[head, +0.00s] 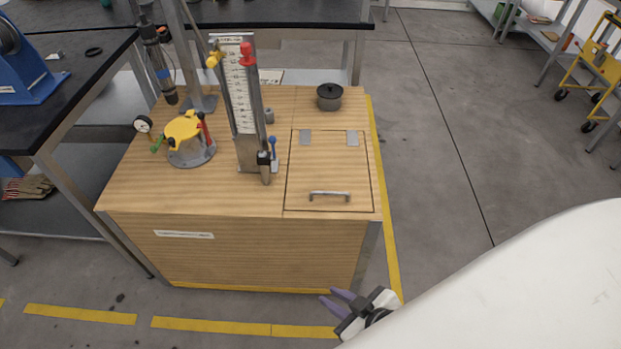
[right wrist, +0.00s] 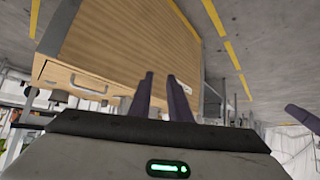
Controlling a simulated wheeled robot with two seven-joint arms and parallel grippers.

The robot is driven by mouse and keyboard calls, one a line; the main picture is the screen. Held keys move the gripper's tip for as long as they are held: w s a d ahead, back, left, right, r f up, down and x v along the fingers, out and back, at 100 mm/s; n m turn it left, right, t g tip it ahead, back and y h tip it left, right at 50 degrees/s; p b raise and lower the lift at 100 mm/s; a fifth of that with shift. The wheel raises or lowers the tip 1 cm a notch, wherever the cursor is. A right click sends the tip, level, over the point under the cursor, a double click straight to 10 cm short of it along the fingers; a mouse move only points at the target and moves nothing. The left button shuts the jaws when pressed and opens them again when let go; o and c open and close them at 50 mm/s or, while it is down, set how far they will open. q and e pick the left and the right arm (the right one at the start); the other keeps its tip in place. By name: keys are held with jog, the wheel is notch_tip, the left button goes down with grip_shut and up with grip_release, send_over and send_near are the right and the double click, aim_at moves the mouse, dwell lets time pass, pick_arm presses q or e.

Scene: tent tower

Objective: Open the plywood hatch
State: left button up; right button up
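The plywood hatch (head: 328,172) lies shut and flush in the right part of the wooden box top. Two grey hinges (head: 305,138) sit at its far edge, and a metal bar handle (head: 329,196) sits near its front edge. The handle also shows in the right wrist view (right wrist: 88,90), with the scene upside down. My right gripper (head: 331,296) is low in front of the box's right front corner, apart from it. Its purple fingers are apart and empty. A purple piece at the right wrist view's right edge looks like my left gripper (right wrist: 303,115); its opening cannot be told.
A dark pot (head: 329,96) stands behind the hatch. A tall scale stand (head: 240,100) with a red knob and a yellow-topped device (head: 187,135) stand left of it. A black-topped bench (head: 80,80) is at the left.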

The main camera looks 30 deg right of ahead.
jog(key=w+d+f+n+t+b, duration=0.1)
jog(key=w+d+f+b, duration=0.2)
jog(key=d, duration=0.1)
jog(key=n+t+y+b, duration=0.1)
jog(key=n+t+b, duration=0.5)
jog(key=n+b, duration=0.9)
send_near(335, 204)
jog(key=r, duration=0.1)
jog(key=s+r+m+b, duration=0.1)
jog(key=r, duration=0.1)
jog(key=shift+d, duration=0.1)
jog(key=shift+n+y, duration=0.7)
jog(key=shift+n, duration=0.2)
jog(key=x, duration=0.3)
jog(key=b+x, duration=0.1)
jog(key=x, duration=0.3)
jog(key=b+x, duration=0.1)
jog(key=x, duration=0.2)
jog(key=shift+w+d+r, duration=0.15)
jog(key=shift+w+d, duration=0.1)
jog(key=shift+w, duration=0.25)
pick_arm(q)
notch_tip(335, 204, down, 16)
jog(key=w+d, duration=0.1)
jog(key=d, duration=0.1)
jog(key=shift+r+t+h, duration=0.2)
jog(key=shift+t+h, duration=0.1)
jog(key=shift+h, duration=0.1)
jog(key=shift+d, duration=0.1)
